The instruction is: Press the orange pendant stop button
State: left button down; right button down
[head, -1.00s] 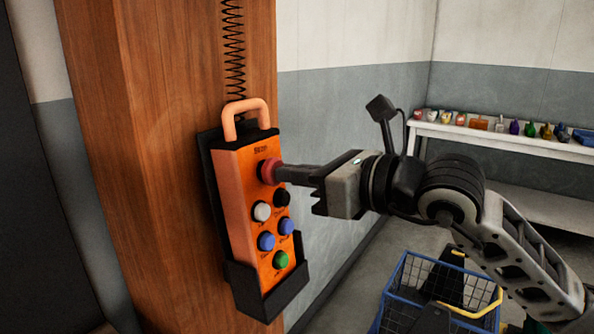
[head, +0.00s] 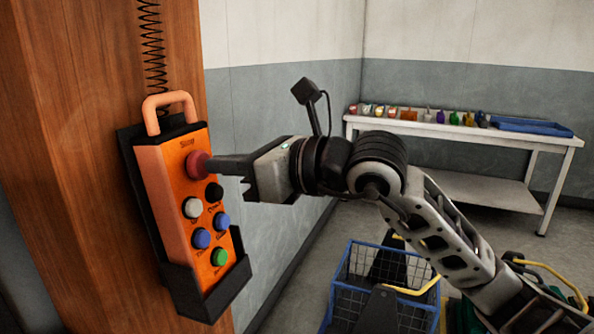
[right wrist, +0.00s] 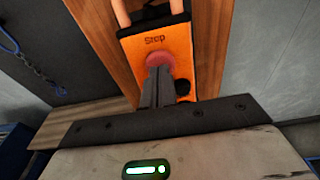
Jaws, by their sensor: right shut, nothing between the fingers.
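The orange pendant (head: 175,190) sits in a black holder on a wooden post, its handle at the top. Its red stop button (head: 197,165) is at the top under the word "Stop"; black, white, blue and green buttons are below. My right gripper (head: 212,165) is shut and empty, its fingertips at the red button and seemingly touching it. In the right wrist view the shut fingers (right wrist: 158,80) overlap the red button (right wrist: 160,60) and hide part of it. I cannot tell whether the button is pushed in. My left gripper is not in view.
A wooden post (head: 60,150) carries the pendant, with a coiled black cord (head: 152,45) above it. A blue wire basket (head: 365,280) stands at the lower middle. A white table (head: 470,130) with several small items and a blue tray (head: 532,127) is at the back right.

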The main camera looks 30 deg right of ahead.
jog(key=b+v, duration=0.3)
jog(key=v, duration=0.9)
jog(key=shift+s+d+b, duration=0.2)
jog(key=shift+b, duration=0.1)
